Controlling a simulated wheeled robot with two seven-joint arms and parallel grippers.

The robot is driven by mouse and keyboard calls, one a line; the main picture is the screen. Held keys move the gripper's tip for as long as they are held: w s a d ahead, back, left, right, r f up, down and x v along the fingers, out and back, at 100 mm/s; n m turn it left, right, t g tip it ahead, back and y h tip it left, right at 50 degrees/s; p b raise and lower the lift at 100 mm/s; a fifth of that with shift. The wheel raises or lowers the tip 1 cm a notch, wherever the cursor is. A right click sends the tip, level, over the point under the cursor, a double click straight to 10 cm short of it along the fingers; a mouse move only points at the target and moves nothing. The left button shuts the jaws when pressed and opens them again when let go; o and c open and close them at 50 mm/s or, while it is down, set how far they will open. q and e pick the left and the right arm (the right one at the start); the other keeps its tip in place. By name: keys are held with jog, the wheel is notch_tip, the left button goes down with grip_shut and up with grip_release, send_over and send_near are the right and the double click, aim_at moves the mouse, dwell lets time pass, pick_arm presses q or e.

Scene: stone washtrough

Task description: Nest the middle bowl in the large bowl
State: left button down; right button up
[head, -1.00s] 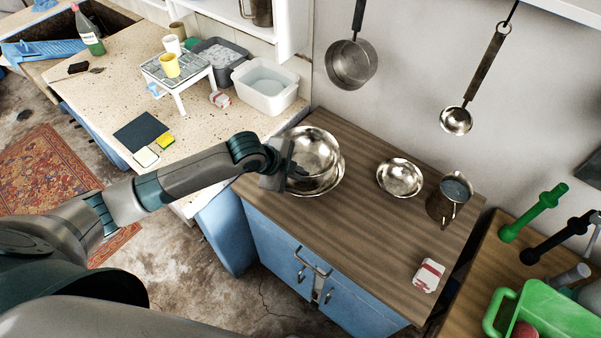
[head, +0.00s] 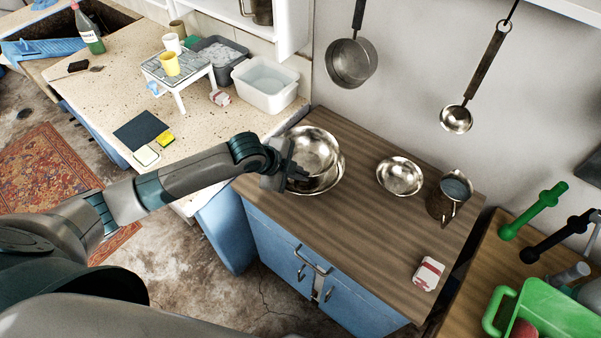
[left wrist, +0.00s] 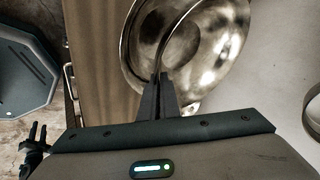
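My left gripper (head: 289,168) is shut on the rim of the middle bowl (head: 313,148), a shiny metal bowl. In the head view the middle bowl is tilted and overlaps the large bowl (head: 338,181), whose rim shows below and to the right of it. Whether the two touch is unclear. In the left wrist view the fingers (left wrist: 158,98) pinch the rim, with the large bowl (left wrist: 228,45) around and beneath. A small dark two-pronged shape at the lower left there appears to be my right gripper (left wrist: 37,132), its fingers apart.
A smaller metal bowl (head: 400,177) stands to the right on the wooden counter (head: 365,225), then a metal jug (head: 449,199). A red-and-white box (head: 428,274) lies near the front edge. A pan (head: 351,63) and ladle (head: 456,119) hang on the wall behind.

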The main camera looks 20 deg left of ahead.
pick_arm(q)
jog(key=shift+f+b, duration=0.35)
jog(key=shift+f, duration=0.6)
jog(key=shift+f+b, duration=0.7)
jog(key=shift+f, duration=0.85)
jog(key=shift+f, duration=0.3)
dwell(1.1)
jog(key=c, duration=1.5)
grip_release()
jog(key=shift+s+f, duration=0.1)
jog(key=shift+r+p, duration=3.35)
jog(key=shift+r, duration=0.3)
